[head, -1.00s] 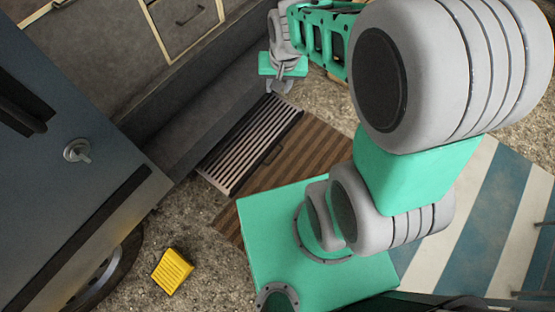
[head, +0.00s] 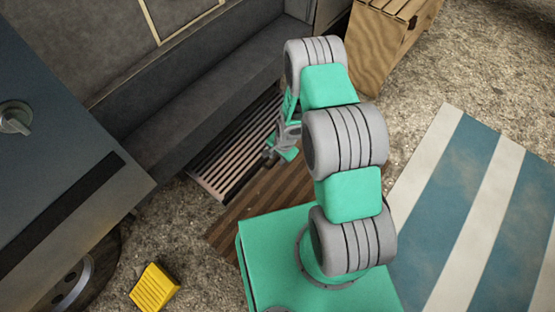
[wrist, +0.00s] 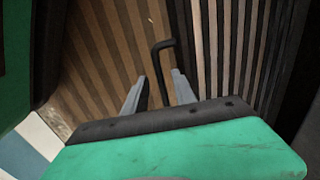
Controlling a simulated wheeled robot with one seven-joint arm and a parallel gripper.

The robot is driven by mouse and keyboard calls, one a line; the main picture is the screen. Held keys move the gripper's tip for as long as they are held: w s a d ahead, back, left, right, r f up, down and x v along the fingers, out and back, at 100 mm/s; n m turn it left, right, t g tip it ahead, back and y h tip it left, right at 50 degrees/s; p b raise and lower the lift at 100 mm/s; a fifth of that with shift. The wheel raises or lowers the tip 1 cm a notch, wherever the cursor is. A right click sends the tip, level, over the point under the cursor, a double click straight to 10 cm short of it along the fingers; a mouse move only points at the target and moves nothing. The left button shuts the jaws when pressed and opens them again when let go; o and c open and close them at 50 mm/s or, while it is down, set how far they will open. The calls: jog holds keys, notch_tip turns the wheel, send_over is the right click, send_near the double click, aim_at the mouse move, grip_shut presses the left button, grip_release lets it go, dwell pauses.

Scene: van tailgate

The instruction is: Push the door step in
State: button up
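The door step (head: 232,152) is a slatted tread in a dark frame, sticking out from under the grey van sill. Its slats also show at the right of the wrist view (wrist: 232,45). A black bent handle (wrist: 163,62) stands at the step's outer edge. My gripper (head: 268,156) is low beside that outer edge. In the wrist view my gripper (wrist: 160,77) has its two fingers apart with nothing clamped. The handle shows between and just beyond the fingertips; I cannot tell whether they touch it. My arm hides part of the step's far end in the head view.
A brown striped mat (head: 232,222) lies in front of the step. The open van door (head: 60,150) stands at left, with a yellow wheel chock (head: 154,288) below. A wooden crate (head: 372,45) stands at the back. A blue-and-white mat (head: 470,200) lies at right.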

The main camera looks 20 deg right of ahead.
jog(key=shift+f, duration=0.15)
jog(key=shift+c, duration=0.5)
grip_shut()
dwell(0.9)
